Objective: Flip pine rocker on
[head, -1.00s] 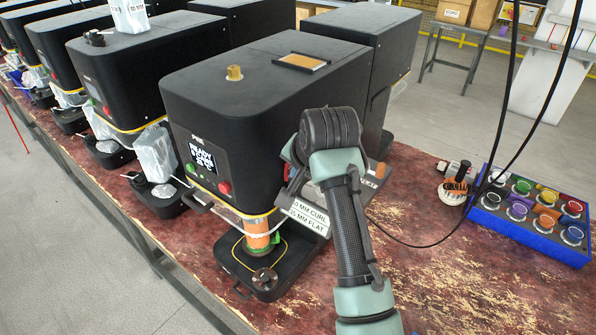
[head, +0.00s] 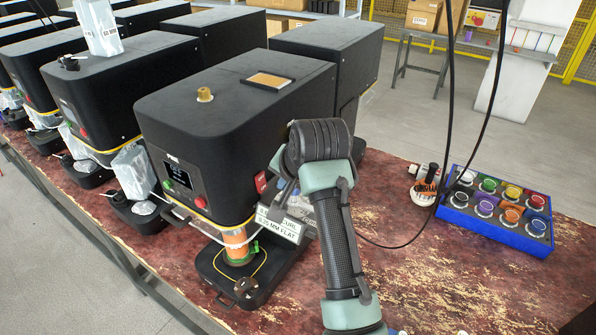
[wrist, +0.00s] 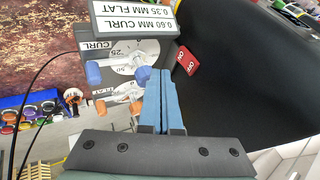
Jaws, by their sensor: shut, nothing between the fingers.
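A red rocker (wrist: 187,60) marked ON and OFF sits on the black side of the front machine (head: 235,110). It also shows in the head view as a small red patch (head: 260,182). I cannot tell which half is pressed in, and no name on the rocker is readable. My gripper (wrist: 160,73) has its blue fingers together with nothing between them. In the wrist view its tips are just below and left of the rocker, apart from it in the picture. In the head view my arm hides the fingertips.
Dials with blue (wrist: 142,74) and orange knobs are close beside my fingers, under a white label plate (wrist: 135,17). A blue tray (head: 497,233) of coloured caps and an orange-and-white item (head: 427,185) stand right on the worn red bench. A cable hangs between.

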